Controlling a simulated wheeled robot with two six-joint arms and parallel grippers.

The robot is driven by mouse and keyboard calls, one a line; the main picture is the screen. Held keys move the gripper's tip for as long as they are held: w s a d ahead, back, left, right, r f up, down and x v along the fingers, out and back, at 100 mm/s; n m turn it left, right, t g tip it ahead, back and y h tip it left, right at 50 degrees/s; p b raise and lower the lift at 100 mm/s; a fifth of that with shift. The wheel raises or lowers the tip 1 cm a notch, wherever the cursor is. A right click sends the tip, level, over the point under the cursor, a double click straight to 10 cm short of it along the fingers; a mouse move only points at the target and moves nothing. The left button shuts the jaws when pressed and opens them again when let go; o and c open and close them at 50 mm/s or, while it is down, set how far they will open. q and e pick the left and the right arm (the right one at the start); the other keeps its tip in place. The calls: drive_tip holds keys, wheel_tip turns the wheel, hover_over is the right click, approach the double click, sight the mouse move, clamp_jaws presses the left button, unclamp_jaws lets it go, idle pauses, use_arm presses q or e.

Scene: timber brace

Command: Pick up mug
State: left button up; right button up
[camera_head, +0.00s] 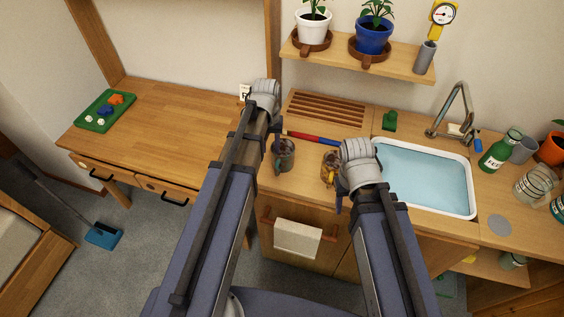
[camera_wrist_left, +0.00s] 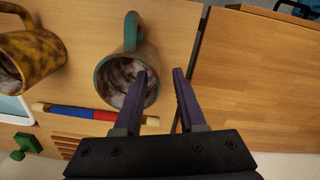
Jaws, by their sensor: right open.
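A teal mug with dark brown insides (camera_head: 287,164) stands on the wooden counter. In the left wrist view the mug (camera_wrist_left: 107,62) has its handle toward the top. A mottled yellow-brown mug (camera_head: 328,168) stands to its right, and at the far left of the wrist view (camera_wrist_left: 34,52). My left gripper (camera_wrist_left: 160,75) is open and empty. One finger overlaps the teal mug's mouth and the other is past its rim; contact cannot be told. My right gripper (camera_head: 338,197) is open beside the yellow-brown mug, partly hidden by its wrist.
A red and blue rod (camera_head: 313,138) lies behind the mugs, near a slatted rack (camera_head: 325,110). A water-filled sink (camera_head: 425,178) is at right. A desk (camera_head: 170,115) holds a green tray (camera_head: 92,119). Potted plants stand on a shelf (camera_head: 390,70).

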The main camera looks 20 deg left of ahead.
sight(272, 157)
use_arm(q)
drive_tip(key=shift+f, duration=0.1)
drive_tip(key=f+b, duration=0.5)
drive_tip(key=shift+s+d, duration=0.2)
drive_tip(key=shift+d, duration=0.1)
clamp_jaws()
idle(1.3)
